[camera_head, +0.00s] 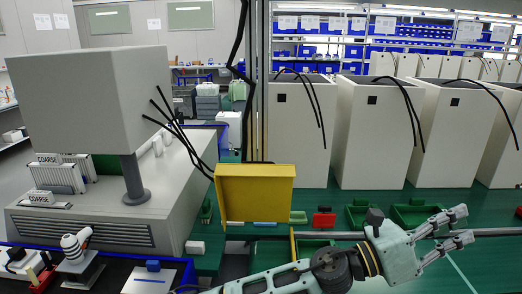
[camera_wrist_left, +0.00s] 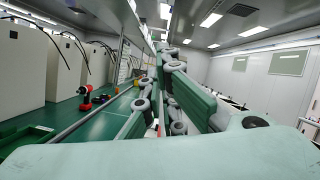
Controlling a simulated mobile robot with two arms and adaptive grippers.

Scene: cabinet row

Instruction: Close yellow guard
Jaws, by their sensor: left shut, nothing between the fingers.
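The yellow guard (camera_head: 255,194) is a shallow box-shaped cover near the middle of the head view. It stands raised and tilted at the near edge of the green bench, with its broad hollow face towards me. My left gripper (camera_head: 462,227) is to the right of the guard and apart from it, pointing right. It is shut with nothing in it. Its fingers also show in the left wrist view (camera_wrist_left: 172,95), with the guard not clearly visible there. My right gripper is not in view.
A grey machine (camera_head: 95,190) with a large box head (camera_head: 92,100) stands left of the guard, with black cables hanging towards it. Tall white cabinets (camera_head: 372,130) line the green bench (camera_head: 480,262). Small green trays (camera_head: 415,213) and a red item (camera_head: 324,219) lie on the bench.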

